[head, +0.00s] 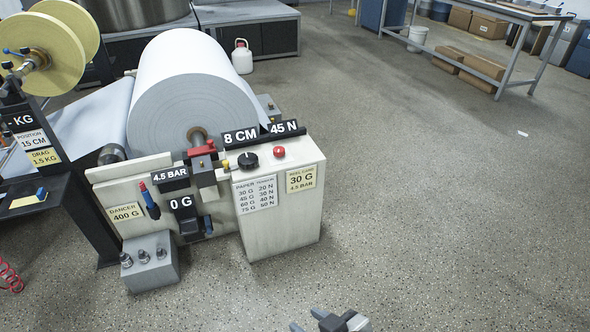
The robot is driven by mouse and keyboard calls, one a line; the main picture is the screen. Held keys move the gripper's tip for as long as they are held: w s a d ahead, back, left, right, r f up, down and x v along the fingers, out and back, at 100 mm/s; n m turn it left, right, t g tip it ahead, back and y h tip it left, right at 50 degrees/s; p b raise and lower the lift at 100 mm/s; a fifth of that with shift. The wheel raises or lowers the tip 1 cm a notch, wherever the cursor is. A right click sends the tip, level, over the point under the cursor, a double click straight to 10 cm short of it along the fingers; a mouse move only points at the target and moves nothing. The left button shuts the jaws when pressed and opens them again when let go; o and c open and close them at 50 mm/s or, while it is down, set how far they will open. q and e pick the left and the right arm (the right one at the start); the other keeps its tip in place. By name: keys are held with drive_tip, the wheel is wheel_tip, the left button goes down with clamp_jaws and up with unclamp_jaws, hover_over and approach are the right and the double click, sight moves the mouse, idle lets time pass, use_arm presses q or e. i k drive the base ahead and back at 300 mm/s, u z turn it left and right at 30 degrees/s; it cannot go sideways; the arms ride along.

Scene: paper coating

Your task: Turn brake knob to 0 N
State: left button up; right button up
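The black brake knob (248,161) sits on top of the white console (285,215), with a white pointer mark on it. A black sign reading 45 N (284,127) stands behind it, beside a sign reading 8 CM (240,136). A red button (280,151) is to the right of the knob. My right gripper (307,320) shows at the bottom edge, well below and apart from the console. Its two fingertips look spread with nothing between them. The rest of it is cut off. My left gripper is not in view.
A big white paper roll (183,95) stands behind the console. A brake-side panel with signs 4.5 BAR (170,175) and 0 G (182,204) is left of it. A grey block with weights (150,270) is at its foot.

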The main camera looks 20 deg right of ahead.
sight(278, 151)
drive_tip(key=z, duration=1.45)
drive_tip(key=i, duration=1.2)
drive_tip(key=u, duration=0.95)
drive_tip(key=i, duration=0.85)
drive_tip(key=u, duration=0.95)
